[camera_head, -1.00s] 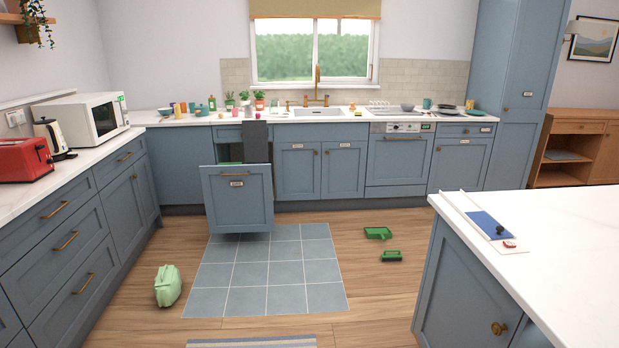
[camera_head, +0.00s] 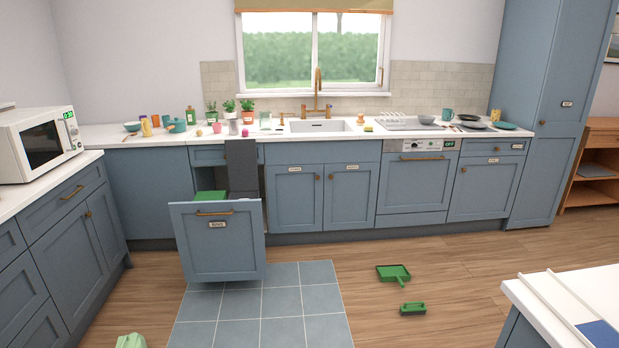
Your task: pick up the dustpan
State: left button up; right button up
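The green dustpan (camera_head: 393,273) lies on the wooden floor in the head view, right of the grey-blue tiled patch and in front of the base cabinets. Its short handle points down towards a green brush (camera_head: 413,308), which lies on the floor just nearer to me. The two look apart. Neither of my grippers shows in the head view, so I cannot see their state.
A pull-out bin drawer (camera_head: 219,242) stands open left of the sink cabinets. A white-topped island (camera_head: 540,310) juts in at the lower right. A pale green bag-like object (camera_head: 131,341) sits at the lower left.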

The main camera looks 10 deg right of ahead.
aim_at(395, 273)
jog(key=i+z, duration=0.1)
jog(key=i, duration=0.75)
jog(key=i+j+z, duration=0.1)
jog(key=i, duration=0.75)
jog(key=i+z, duration=0.25)
jog(key=i, duration=0.2)
jog(key=i+z, duration=0.2)
jog(key=i, duration=0.25)
jog(key=i+j+z, duration=0.25)
jog(key=i, duration=0.2)
jog(key=i+j+z, duration=0.25)
jog(key=i, duration=0.15)
jog(key=l, duration=0.1)
